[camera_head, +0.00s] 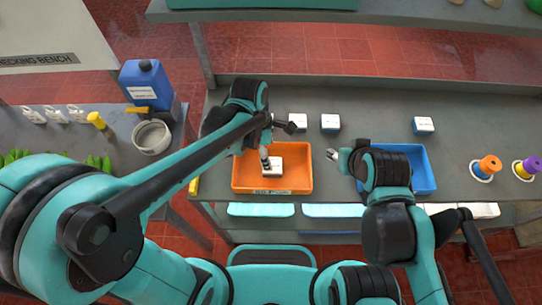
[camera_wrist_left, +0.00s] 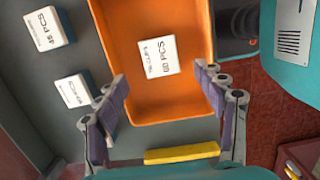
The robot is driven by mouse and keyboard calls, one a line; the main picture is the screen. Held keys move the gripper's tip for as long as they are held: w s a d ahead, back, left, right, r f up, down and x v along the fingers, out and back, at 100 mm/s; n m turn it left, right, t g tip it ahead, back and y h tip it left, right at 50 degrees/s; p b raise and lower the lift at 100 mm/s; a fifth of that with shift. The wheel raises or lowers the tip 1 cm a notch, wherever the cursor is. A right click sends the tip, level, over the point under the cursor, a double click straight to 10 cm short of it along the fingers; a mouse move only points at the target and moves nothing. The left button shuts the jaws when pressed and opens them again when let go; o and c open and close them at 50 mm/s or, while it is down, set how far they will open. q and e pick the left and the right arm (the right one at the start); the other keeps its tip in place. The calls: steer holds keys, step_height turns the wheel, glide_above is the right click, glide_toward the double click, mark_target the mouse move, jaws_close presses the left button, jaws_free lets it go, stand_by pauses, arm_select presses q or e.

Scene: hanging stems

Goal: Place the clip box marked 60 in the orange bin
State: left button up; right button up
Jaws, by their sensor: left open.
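The white clip box marked 60 (camera_wrist_left: 158,55) lies label up inside the orange bin (camera_wrist_left: 190,108), resting on its floor. In the head view the bin (camera_head: 240,180) stands at the bench's front edge, with the box (camera_head: 272,169) inside, partly covered by a finger. My left gripper (camera_head: 277,142) is open and empty above the bin's back part. In the left wrist view its spread fingers (camera_wrist_left: 165,78) are apart from the box. My right gripper (camera_head: 335,155) is near the blue bin; whether its fingers are open is unclear.
Two white boxes (camera_head: 298,121) (camera_head: 330,122) stand behind the bins; one is marked 45 (camera_wrist_left: 50,28) in the wrist view. Another box (camera_head: 423,125) stands farther right. The blue bin (camera_head: 422,170) is right of the orange one. Spools (camera_head: 487,167) stand at the far right.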

arm_select(q)
steer(key=shift+a+r+p, duration=0.15)
steer(key=shift+a+r, duration=0.05)
steer(key=shift+r, duration=0.7)
steer(key=shift+a+r+p, duration=0.15)
steer(key=shift+r, duration=0.7)
steer(key=s+a+r+m+t+y, duration=0.1)
steer(key=s+a+r+m+t, duration=0.1)
steer(key=a+m, duration=0.6)
steer(key=s+a+r+m+t, duration=0.3)
steer(key=a+m+t, duration=0.2)
steer(key=m, duration=0.5)
steer(key=a, duration=0.2)
steer(key=shift+a+r+y, duration=0.3)
steer(key=shift+a+y, duration=0.05)
steer(key=shift+y, duration=0.05)
steer(key=shift+f, duration=0.1)
step_height(320, 180, down, 7)
steer(key=b, duration=0.7)
steer(key=shift+f+b, duration=0.2)
steer(key=shift+b, duration=0.1)
